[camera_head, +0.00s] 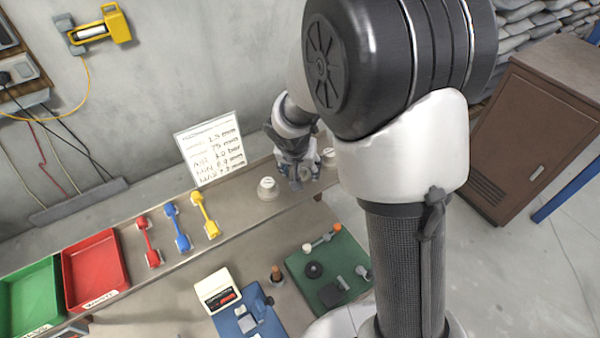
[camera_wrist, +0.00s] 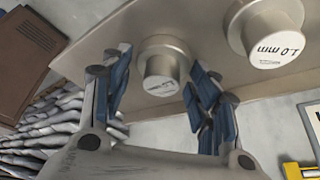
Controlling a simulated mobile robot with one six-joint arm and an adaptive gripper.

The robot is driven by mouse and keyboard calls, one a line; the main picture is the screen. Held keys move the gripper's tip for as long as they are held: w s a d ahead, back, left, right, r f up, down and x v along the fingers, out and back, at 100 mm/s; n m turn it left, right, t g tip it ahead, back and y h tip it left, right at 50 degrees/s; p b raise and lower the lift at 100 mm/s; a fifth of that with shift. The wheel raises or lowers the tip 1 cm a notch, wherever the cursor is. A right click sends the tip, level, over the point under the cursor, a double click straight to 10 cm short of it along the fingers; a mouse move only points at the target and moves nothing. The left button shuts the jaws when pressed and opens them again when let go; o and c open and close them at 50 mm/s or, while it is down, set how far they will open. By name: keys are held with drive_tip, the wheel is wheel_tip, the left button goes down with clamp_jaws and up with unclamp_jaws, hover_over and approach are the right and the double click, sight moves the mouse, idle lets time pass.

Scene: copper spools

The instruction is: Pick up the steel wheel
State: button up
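My gripper (camera_head: 300,178) is low over the right end of the long grey bench. In the wrist view my gripper (camera_wrist: 157,85) is open, with its blue-padded fingers apart. Beyond and between the fingertips stands a round, stepped grey piece (camera_wrist: 174,43) with a white lettered end face. I see no contact with the fingers. A similar round piece (camera_wrist: 277,31), its end face lettered, stands to the right in that view. I cannot tell for sure which of these, if any, is the steel wheel. In the head view my gripper partly hides this area; a pale round piece (camera_head: 267,188) stands left of it.
A written sign (camera_head: 211,148) stands behind the bench. Red, blue and yellow dumbbell-shaped pieces (camera_head: 177,226) lie to the left, beside a red tray (camera_head: 122,245) and a green tray (camera_head: 60,275). A green mat (camera_head: 300,259) with small parts lies in front. A brown cabinet (camera_head: 530,130) stands right.

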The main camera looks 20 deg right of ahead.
drive_tip(key=c, duration=0.6)
drive_tip(key=shift+r, duration=0.1)
wheel_tip(320, 180, up, 20)
drive_tip(key=shift+f+p, duration=0.1)
drive_tip(key=shift+p, duration=0.8)
